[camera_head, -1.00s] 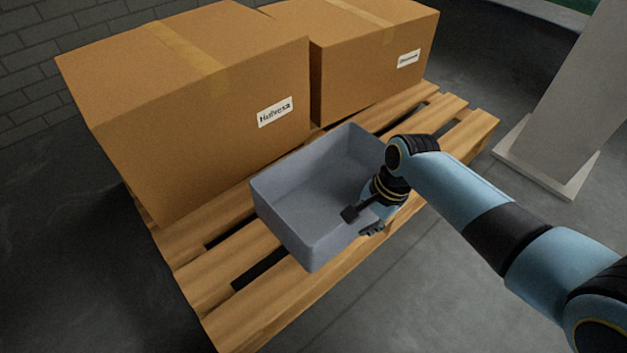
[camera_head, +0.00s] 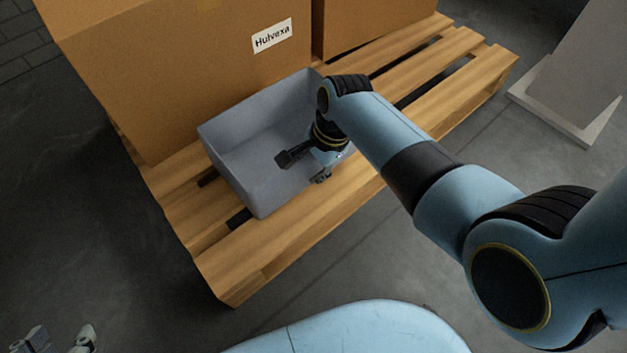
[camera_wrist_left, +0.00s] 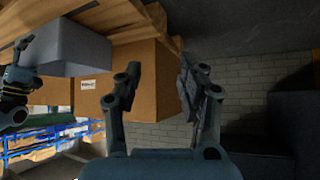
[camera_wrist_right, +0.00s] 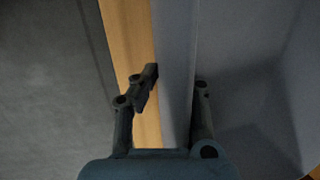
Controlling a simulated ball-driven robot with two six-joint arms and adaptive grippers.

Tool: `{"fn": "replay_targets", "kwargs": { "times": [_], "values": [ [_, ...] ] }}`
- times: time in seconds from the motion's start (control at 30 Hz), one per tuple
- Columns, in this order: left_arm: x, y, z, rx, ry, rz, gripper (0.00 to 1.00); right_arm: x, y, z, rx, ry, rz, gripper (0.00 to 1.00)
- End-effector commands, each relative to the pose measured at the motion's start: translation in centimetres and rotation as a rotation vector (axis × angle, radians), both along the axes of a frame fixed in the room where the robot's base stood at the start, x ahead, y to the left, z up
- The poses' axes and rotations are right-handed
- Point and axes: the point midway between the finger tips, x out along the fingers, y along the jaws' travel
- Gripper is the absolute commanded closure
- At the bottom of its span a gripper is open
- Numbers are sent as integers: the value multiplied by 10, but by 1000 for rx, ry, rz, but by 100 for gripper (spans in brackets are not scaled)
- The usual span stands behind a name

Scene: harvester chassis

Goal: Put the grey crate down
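The grey crate (camera_head: 228,166) is an empty open box over the pallet, in front of the labelled carton. I cannot tell whether its bottom touches the slats. My right gripper (camera_head: 305,168) is at its near wall, one finger inside and one outside. My left gripper (camera_head: 62,339) is at the lower left, away from the crate. Its fingers stand apart and empty in the left wrist view (camera_wrist_left: 160,82), where the crate (camera_wrist_left: 75,50) also shows.
A wooden pallet (camera_head: 255,273) carries a large carton (camera_head: 150,75) marked Hulvexa and a second carton (camera_head: 355,22) behind. Bare slats lie right of the crate and a narrow strip in front. A grey post (camera_head: 575,70) stands on the floor at right.

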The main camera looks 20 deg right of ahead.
Motion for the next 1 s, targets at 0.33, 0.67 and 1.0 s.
{"fn": "replay_targets", "kwargs": {
  "times": [0.33,0.67,1.0],
  "values": [
    [7,-5,3,-7,-273,-26,60,-1,0,-30,1,1,-1,100],
    [19,-8,23,-10,-407,-41,60,2,0,-33,2,-5,-1,100],
    [22,-9,26,-10,-421,-42,60,1,0,-36,1,-4,-1,100]
  ]
}}
